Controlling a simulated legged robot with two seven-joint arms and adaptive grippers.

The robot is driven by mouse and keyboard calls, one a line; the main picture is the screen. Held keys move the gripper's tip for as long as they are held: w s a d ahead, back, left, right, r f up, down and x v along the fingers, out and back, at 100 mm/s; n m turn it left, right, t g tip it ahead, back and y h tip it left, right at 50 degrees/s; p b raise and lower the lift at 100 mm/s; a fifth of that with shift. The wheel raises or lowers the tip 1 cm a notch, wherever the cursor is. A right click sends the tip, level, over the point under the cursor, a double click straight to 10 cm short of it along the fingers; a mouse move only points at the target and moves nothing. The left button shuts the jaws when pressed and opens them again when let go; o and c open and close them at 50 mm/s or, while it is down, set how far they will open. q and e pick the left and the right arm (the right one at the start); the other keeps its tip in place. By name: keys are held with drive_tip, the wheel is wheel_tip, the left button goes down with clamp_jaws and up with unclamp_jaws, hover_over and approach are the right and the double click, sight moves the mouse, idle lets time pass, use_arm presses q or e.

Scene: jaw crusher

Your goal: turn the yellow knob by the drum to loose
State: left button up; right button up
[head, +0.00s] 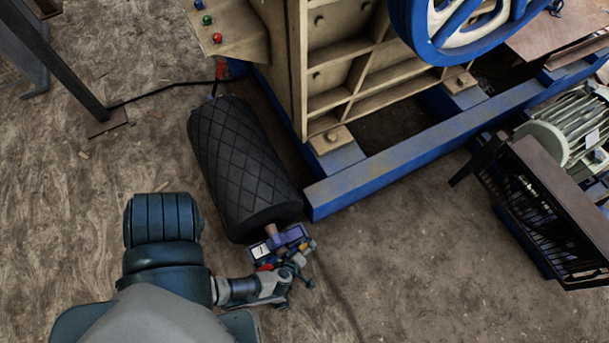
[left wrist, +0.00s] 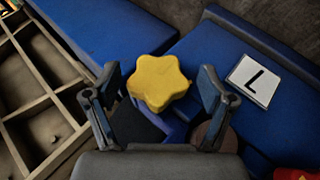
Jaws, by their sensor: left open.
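The yellow knob (left wrist: 158,82) is star-shaped with rounded lobes and shows in the left wrist view, over blue metal. My left gripper (left wrist: 160,75) is open, one finger on each side of the knob, with gaps visible on both sides. How deep the fingers reach around it I cannot tell. A white plate marked L (left wrist: 253,80) lies on the blue metal to the right. In the head view my left gripper (head: 292,268) is at the near end of the black drum (head: 235,160), by a blue-purple bracket (head: 290,236). The knob is not clear there. My right gripper is not in view.
The crusher's blue frame (head: 400,150) runs right of the drum, with its beige ribbed body (head: 335,75) and blue wheel (head: 408,22) above. A motor (head: 565,130) and dark mesh guard (head: 540,210) stand at the right. The ground in front is clear.

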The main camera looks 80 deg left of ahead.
sight(304, 244)
use_arm(q)
drive_tip(key=shift+r, duration=0.1)
drive_tip(key=shift+r, duration=0.2)
wheel_tip(304, 244, up, 8)
drive_tip(key=shift+r, duration=0.7)
